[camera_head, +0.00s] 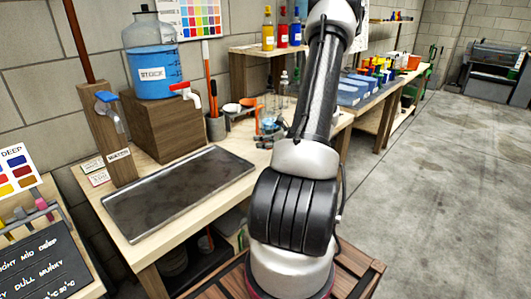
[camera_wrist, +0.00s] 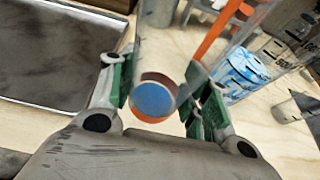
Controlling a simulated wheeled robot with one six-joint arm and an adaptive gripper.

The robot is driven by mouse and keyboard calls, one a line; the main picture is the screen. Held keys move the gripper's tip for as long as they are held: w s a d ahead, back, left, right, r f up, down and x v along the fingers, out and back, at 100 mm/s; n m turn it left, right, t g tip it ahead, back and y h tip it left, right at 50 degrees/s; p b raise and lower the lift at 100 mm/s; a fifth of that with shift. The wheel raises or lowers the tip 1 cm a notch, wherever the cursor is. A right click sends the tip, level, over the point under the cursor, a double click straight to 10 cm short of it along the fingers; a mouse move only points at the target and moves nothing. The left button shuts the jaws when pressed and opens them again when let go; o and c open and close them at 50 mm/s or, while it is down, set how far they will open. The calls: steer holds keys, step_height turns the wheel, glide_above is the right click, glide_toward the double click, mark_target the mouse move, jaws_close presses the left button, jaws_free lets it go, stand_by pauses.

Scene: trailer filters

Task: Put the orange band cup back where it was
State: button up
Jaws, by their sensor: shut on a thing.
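My gripper (camera_wrist: 162,90) is shut on a clear cup with an orange band (camera_wrist: 148,117) in the wrist view. The green finger pads press on either side of it. A blue round patch shows inside the orange ring, at the cup's end nearest my palm. The cup's far end runs up the picture over the pale wooden bench top. Whether the cup touches the bench I cannot tell. In the head view my arm covers the gripper, and the held cup cannot be made out.
A dark metal tray (camera_head: 180,195) lies on the bench, left of my arm. A blue tank (camera_head: 158,72) with a red tap stands on a wooden block behind it. In the wrist view a blue-marked clear vessel (camera_wrist: 238,75) and other glassware (camera_wrist: 297,32) stand close on the right.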

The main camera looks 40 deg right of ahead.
mark_target(266, 149)
steer(key=shift+f, duration=2.35)
steer(key=o, duration=1.2)
steer(key=shift+f, duration=0.1)
steer(key=shift+o, duration=0.2)
